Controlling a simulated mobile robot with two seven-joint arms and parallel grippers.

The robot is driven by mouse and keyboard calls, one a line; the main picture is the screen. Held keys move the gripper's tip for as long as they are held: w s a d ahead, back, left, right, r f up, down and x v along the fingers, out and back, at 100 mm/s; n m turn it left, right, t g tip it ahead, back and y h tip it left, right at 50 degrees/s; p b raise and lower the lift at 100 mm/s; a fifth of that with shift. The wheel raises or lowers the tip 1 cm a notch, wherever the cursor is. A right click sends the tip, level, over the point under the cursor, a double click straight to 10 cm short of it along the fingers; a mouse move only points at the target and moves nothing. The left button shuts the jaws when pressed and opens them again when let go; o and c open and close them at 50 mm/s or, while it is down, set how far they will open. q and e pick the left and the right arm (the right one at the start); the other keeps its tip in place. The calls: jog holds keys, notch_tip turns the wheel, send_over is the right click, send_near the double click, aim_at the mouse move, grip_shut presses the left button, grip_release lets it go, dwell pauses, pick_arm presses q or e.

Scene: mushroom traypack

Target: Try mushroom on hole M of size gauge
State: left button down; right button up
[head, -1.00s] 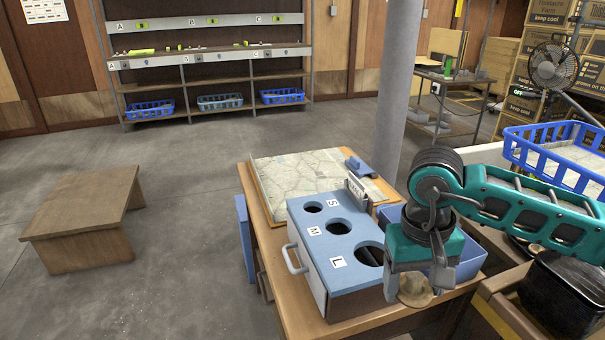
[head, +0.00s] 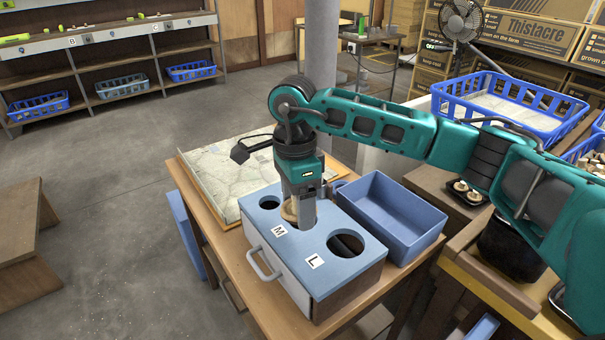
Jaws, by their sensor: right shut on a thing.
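The size gauge (head: 318,268) is a blue-topped box with a handle and a row of round holes, standing on a wooden table. The label M (head: 279,230) marks the middle hole, and the label L (head: 315,262) marks the near, larger hole (head: 346,244). The far small hole (head: 268,202) is open. My right gripper (head: 299,212) points down over the middle hole M and is shut on a pale tan mushroom (head: 289,210). The fingers and mushroom cover most of hole M. I cannot tell whether the mushroom touches the rim. My left gripper is not in view.
An empty blue bin (head: 402,215) stands right of the gauge. A light patterned board (head: 215,175) lies behind it. A black tray with mushrooms (head: 465,193) and a blue crate (head: 500,105) are at the right. Shelving stands back left.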

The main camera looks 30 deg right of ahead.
jog(key=m, duration=0.1)
jog(key=w+m, duration=0.1)
jog(key=m, duration=0.1)
jog(key=d+m, duration=0.1)
jog(key=m, duration=0.1)
jog(key=shift+w+r+p, duration=0.15)
jog(key=shift+r+p, duration=0.15)
jog(key=m, duration=0.3)
jog(key=shift+w+d+r+y, duration=0.1)
jog(key=shift+w+d+y, duration=0.15)
jog(key=shift+w+y, duration=0.1)
pick_arm(q)
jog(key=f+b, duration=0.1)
jog(key=b, duration=0.1)
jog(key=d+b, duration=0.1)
jog(key=b, duration=0.1)
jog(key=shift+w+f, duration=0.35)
pick_arm(e)
notch_tip(320, 180, down, 6)
jog(key=w+d+m, duration=0.1)
jog(key=w+m, duration=0.1)
jog(key=m, duration=0.8)
jog(key=shift+d+t, duration=0.4)
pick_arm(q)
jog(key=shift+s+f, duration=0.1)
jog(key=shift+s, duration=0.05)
pick_arm(e)
jog(key=o, duration=0.8)
